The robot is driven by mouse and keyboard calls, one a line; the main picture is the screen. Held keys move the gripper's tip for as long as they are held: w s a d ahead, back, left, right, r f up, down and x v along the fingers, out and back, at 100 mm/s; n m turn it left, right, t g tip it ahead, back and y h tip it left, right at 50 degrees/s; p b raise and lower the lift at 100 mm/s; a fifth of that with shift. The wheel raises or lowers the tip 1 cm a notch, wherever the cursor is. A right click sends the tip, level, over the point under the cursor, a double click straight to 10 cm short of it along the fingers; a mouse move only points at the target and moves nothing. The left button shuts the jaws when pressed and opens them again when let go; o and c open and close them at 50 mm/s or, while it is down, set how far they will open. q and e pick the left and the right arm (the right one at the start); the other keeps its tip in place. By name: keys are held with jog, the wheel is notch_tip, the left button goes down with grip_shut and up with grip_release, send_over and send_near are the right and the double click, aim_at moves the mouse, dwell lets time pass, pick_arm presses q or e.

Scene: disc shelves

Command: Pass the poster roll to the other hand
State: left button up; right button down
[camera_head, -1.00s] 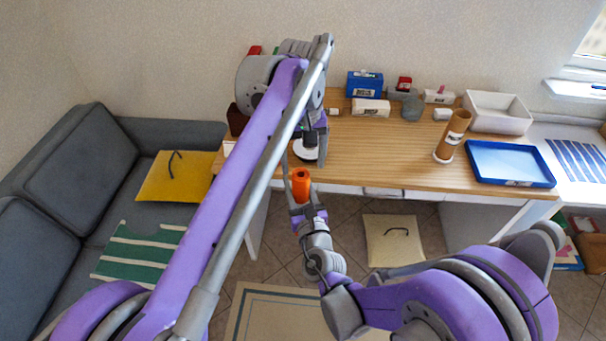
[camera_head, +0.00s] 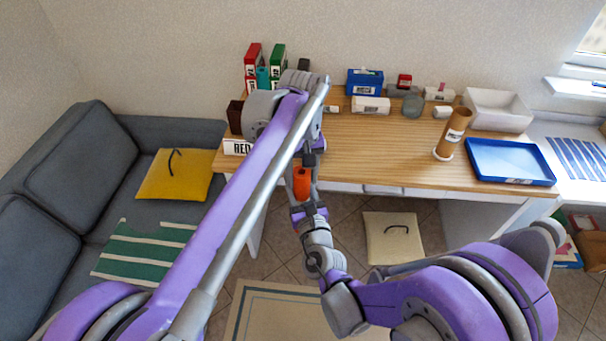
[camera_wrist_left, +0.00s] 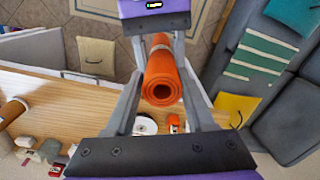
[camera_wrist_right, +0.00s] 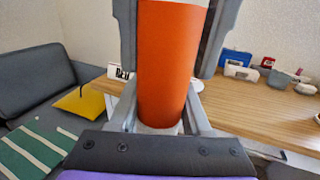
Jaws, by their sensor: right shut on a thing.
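The poster roll is an orange tube (camera_head: 301,184) held upright in front of the desk edge. My right gripper (camera_head: 305,205) is shut on its lower end, and the roll rises from between its fingers in the right wrist view (camera_wrist_right: 168,60). My left gripper (camera_head: 307,163) points down at the roll's upper end. In the left wrist view the roll (camera_wrist_left: 162,85) shows its open end between the left fingers, which stand apart with gaps beside it. The left arm hides part of the desk behind.
The wooden desk (camera_head: 380,160) holds a brown cardboard tube (camera_head: 452,134), a blue tray (camera_head: 510,162), a white bin (camera_head: 497,110) and several small boxes. A RED sign (camera_head: 237,147) stands at its left end. A grey sofa (camera_head: 60,150) is at left.

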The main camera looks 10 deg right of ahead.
pick_arm(q)
jog(key=shift+d, duration=0.2)
grip_shut()
pick_arm(e)
jog(key=shift+a, duration=0.15)
jog(key=shift+c, duration=1.4)
grip_release()
pick_arm(q)
jog(key=shift+a, duration=0.1)
